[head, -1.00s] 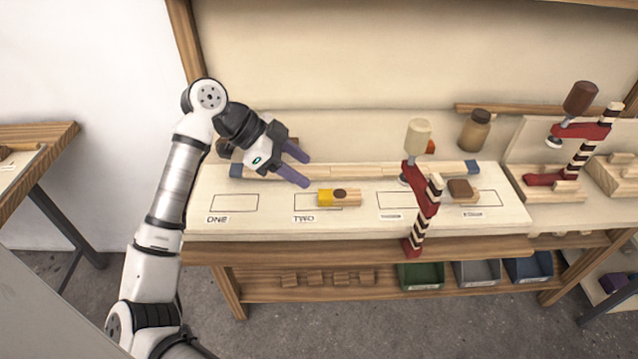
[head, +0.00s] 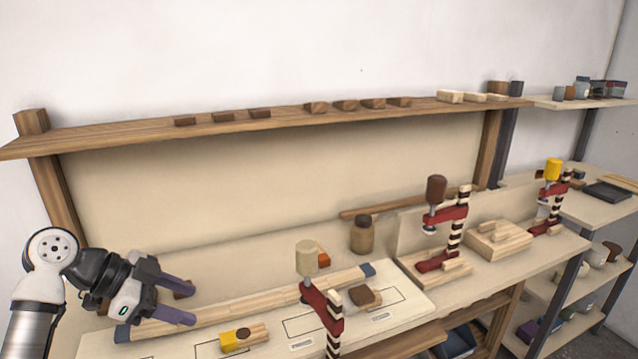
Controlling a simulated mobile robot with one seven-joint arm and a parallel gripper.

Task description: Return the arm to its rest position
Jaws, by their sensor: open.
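My gripper (head: 185,301) is at the lower left of the head view, at the end of my white arm (head: 42,270). Its two purple-grey fingers are apart, with nothing between them. It hangs above the left end of the long wooden bar (head: 215,315) on the pale work board. A wooden block with a yellow end (head: 240,338) lies on the board to the right of and below the gripper, apart from it. The lower part of my arm is cut off by the frame.
A red clamp with a cream handle (head: 322,300) stands at the board's front. A jar (head: 362,235) stands behind it. Another red clamp with a brown handle (head: 440,220) stands further right. A shelf (head: 220,128) with several small blocks runs above the bench.

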